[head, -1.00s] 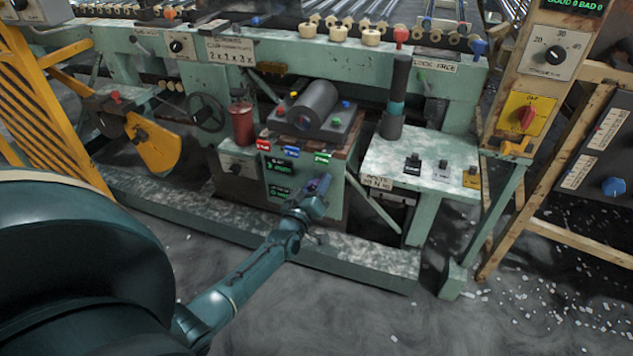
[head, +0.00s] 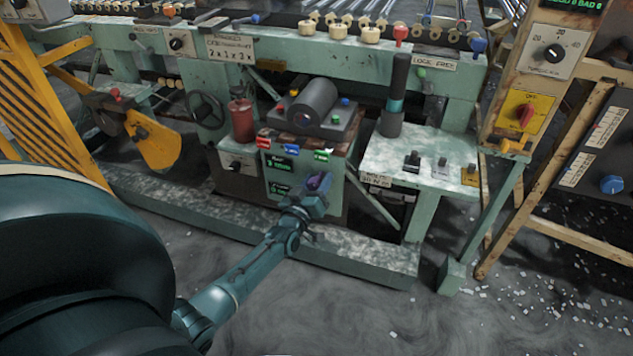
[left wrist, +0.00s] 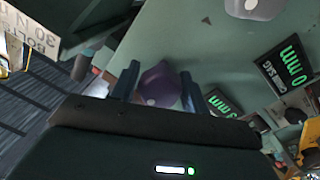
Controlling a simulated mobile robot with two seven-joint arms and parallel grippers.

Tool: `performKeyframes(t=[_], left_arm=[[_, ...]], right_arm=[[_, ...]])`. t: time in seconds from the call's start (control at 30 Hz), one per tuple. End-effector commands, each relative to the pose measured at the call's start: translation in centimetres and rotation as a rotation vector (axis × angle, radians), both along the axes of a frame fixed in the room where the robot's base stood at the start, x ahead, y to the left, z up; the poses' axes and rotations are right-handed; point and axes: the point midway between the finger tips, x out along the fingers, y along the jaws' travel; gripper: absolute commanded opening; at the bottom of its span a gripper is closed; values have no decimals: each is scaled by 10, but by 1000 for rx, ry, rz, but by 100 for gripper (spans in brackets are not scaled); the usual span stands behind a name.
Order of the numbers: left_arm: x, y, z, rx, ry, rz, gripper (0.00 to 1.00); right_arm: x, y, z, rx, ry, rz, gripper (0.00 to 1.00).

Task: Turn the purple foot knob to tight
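The purple foot knob (head: 318,181) is on the front of the pale green box low on the machine, right of the green readouts. My left gripper (head: 308,196) is in front of it, with the arm reaching in from the lower left. In the left wrist view the purple knob (left wrist: 159,86) shows between the two fingers (left wrist: 160,84), one on each side. The fingers are apart, and narrow gaps seem to show beside the knob; contact is not clear. The palm hides the knob's lower part. My right gripper is not in view.
A green floor beam (head: 345,265) runs below the box. A pale side table (head: 400,155) with small switches stands to the right. A red canister (head: 241,120) stands left of the box. The open floor (head: 300,320) in front is clear.

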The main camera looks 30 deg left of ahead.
Motion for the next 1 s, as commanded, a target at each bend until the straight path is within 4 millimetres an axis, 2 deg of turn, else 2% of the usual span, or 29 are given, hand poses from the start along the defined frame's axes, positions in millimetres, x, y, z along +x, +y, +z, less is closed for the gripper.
performKeyframes(t=[0.03,0.17,0.4,0.53,0.77,1.0], left_arm=[[0,0,0,-1,0,0,50],[0,0,0,-2,0,0,60],[0,0,0,-3,-1,0,61],[-9,-1,0,-3,1,0,61],[-54,-9,-2,-4,4,0,61],[-104,-17,-5,-2,2,1,61]], right_arm=[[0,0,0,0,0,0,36],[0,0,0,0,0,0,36],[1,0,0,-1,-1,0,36],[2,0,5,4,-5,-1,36],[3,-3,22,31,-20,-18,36],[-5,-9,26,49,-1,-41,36]])
